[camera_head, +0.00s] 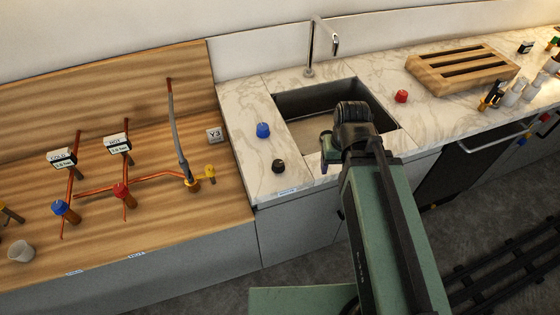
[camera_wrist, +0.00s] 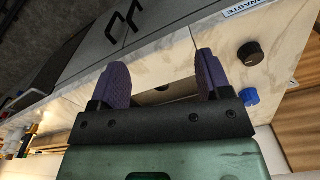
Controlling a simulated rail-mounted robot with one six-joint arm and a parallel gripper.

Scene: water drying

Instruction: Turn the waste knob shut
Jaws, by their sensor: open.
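The waste knob is a small black knob (camera_head: 278,166) on the marble counter, left of the sink and near the front edge. A WASTE label (camera_wrist: 255,7) is on the counter's front edge near it. The black knob (camera_wrist: 250,53) also shows in the wrist view, to the right of my fingers and apart from them. My gripper (camera_wrist: 162,72) is open, with two purple pads and nothing between them. In the head view my gripper (camera_head: 328,158) is over the sink's front left part, right of the knob, its fingertips partly hidden.
A blue knob (camera_head: 263,130) sits behind the black one, and a red knob (camera_head: 401,96) is right of the sink (camera_head: 300,103). A tall tap (camera_head: 311,50) stands behind the sink. Copper pipes with valves (camera_head: 122,190) stand on the wooden bench at left.

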